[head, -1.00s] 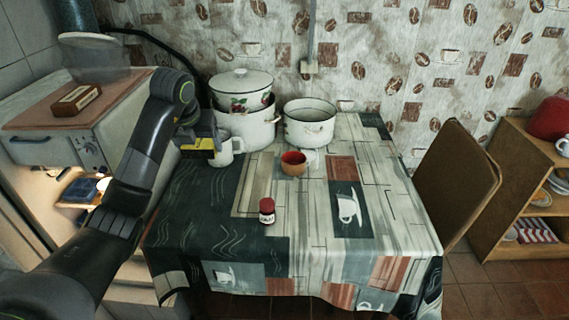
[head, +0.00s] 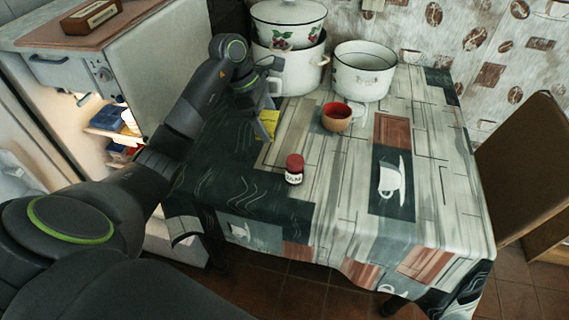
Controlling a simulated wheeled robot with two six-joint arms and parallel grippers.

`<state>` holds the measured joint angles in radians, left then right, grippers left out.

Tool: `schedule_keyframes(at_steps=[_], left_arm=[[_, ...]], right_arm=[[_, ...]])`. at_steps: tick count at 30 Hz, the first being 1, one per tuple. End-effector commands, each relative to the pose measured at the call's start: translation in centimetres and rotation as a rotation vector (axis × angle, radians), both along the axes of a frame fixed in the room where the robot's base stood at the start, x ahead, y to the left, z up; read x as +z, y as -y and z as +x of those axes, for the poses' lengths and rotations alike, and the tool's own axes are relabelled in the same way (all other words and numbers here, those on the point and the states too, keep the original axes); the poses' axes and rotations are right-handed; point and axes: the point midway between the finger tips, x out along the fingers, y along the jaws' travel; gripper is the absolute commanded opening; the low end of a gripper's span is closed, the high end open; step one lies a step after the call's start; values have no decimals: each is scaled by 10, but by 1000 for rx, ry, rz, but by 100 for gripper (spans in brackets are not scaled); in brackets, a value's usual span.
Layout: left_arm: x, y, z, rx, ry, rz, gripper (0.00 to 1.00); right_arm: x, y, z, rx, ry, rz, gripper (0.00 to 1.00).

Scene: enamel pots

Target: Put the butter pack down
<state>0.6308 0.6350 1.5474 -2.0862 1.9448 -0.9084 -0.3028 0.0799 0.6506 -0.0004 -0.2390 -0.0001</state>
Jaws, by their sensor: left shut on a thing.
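The butter pack (head: 271,120) is yellow and partly hidden by my left gripper (head: 266,126). My left gripper points down and is shut on the pack, over the left part of the cloth-covered table (head: 340,220). The pack is at or close above the cloth; I cannot tell whether it touches. My right gripper is not in view.
A red-lidded jar (head: 294,169) stands in front of the pack. A red-brown bowl (head: 337,117) stands to its right. A white enamel pot (head: 363,78) and a lidded, flower-patterned pot (head: 288,27) stand behind. The table's front right is clear.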

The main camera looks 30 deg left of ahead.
Motion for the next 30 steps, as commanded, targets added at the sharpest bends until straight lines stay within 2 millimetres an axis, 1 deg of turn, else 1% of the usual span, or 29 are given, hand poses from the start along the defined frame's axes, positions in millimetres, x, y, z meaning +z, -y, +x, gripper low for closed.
schedule_keyframes(at_steps=[3,5,8,12,16,21,24,27,30], left_arm=[[-6,3,-3,-67,0,1,49],[-9,3,-4,-84,-1,0,49],[-20,4,-5,-93,-2,-1,49],[-44,4,-5,-90,-3,-2,49],[-61,3,-5,-90,-2,0,49],[-89,4,-5,-89,-3,-1,49],[-101,4,-5,-90,-1,0,49],[-106,3,-5,-91,1,1,49],[-106,3,-4,-90,1,2,49]], right_arm=[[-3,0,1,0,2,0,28],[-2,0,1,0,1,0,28],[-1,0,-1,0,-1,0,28],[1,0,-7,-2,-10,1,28],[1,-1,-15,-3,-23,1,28],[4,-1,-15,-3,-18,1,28],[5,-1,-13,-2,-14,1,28],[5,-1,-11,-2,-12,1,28],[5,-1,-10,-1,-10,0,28]])
